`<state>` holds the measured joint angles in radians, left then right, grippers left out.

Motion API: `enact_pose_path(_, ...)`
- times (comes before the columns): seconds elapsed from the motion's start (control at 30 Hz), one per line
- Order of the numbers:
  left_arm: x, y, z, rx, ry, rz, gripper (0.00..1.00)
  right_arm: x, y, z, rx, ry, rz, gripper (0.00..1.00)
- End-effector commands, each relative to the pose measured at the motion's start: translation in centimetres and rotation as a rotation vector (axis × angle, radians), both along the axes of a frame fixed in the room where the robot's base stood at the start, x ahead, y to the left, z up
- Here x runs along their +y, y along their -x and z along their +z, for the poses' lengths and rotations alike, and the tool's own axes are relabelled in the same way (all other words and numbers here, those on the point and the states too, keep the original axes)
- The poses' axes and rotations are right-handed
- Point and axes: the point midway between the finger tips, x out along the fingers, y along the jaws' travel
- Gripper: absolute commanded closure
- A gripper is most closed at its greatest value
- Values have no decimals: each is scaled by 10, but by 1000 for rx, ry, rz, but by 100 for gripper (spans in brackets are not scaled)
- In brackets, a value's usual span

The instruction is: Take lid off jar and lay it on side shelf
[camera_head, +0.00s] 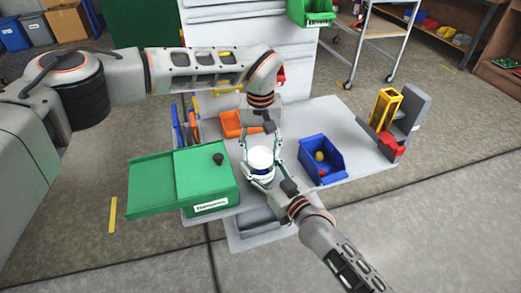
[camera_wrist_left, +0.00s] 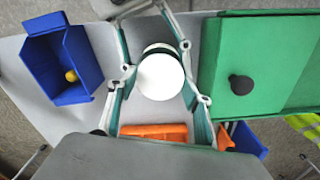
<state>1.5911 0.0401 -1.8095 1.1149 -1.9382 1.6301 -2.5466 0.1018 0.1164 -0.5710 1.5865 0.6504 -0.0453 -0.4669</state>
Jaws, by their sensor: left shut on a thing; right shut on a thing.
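A jar (camera_head: 263,172) with a dark blue band stands upright on the grey worktop. Its round white lid (camera_head: 261,154) is on its top and also shows in the left wrist view (camera_wrist_left: 160,77). My left gripper (camera_head: 262,148) comes from above, its fingers shut on the lid from both sides. My right gripper (camera_head: 262,177) comes from the front right, shut around the jar body lower down. The grey surface (camera_head: 350,150) extends to the right like a side shelf. The lower jar is partly hidden by the right gripper.
A green box (camera_head: 160,190) with a black knob stands left of the jar. A blue bin (camera_head: 310,172) with a yellow ball is right. An orange bin (camera_head: 230,127) is behind. A yellow and grey stand (camera_head: 386,108) is at the far right. Bare surface lies between bin and stand.

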Motion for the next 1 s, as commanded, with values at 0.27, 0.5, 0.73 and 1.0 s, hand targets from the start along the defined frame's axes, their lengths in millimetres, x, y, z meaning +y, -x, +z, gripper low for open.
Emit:
enact_pose_path(0.27, 1, 0, 0, 0, -3, 482, 76, 0, 0, -1, 1, 0, 0, 100)
enact_pose_path(0.5, 1, 1, 0, 0, -2, 926, 76, 0, 0, -1, 1, 0, -1, 100)
enact_pose_path(0.73, 0, 1, 0, 0, -2, 1354, 76, -1, 0, -1, 1, 0, -1, 100)
enact_pose_path(1.0, 0, 1, 0, 0, -2, 1857, 76, -1, 0, -1, 1, 0, -1, 100)
